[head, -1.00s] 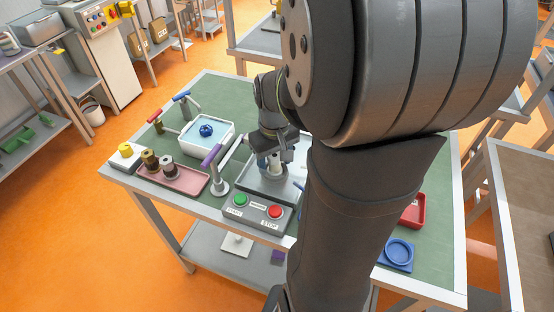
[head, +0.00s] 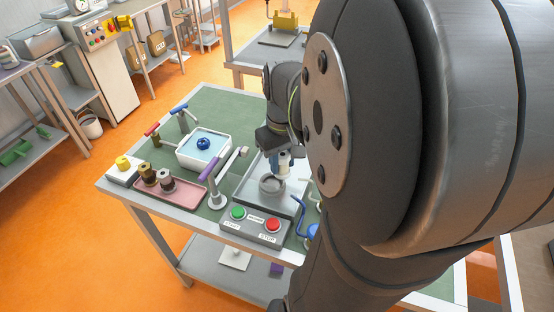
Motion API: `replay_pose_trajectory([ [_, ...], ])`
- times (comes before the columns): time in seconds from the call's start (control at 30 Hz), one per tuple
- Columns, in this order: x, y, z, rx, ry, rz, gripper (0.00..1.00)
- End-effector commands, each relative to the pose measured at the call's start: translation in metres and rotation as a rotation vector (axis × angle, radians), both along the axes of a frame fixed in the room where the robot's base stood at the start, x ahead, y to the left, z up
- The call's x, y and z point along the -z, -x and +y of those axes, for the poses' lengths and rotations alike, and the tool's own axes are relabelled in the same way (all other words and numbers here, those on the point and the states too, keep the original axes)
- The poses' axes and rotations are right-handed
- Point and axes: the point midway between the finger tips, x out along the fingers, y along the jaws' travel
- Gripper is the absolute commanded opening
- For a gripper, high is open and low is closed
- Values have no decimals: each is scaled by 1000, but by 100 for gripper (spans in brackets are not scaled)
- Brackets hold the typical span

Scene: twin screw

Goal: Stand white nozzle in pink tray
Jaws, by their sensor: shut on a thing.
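My gripper (head: 280,154) points down over the grey square tray in the middle of the table. It is shut on a small whitish piece, the white nozzle (head: 284,169), and holds it just above and right of a round grey socket (head: 271,184). My fingers hide part of the nozzle, and a bluish part shows beside it. The pink tray (head: 188,199) lies to the left, near the table's front edge.
A button box (head: 254,225) is in front. My arm hides the right side.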

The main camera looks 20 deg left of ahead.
Motion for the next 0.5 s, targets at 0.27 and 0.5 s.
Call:
replay_pose_trajectory([
  [0.27, -35, -1, -58, 6, -2, -3, 8],
  [0.5, -50, -2, -84, 2, 0, -1, 8],
])
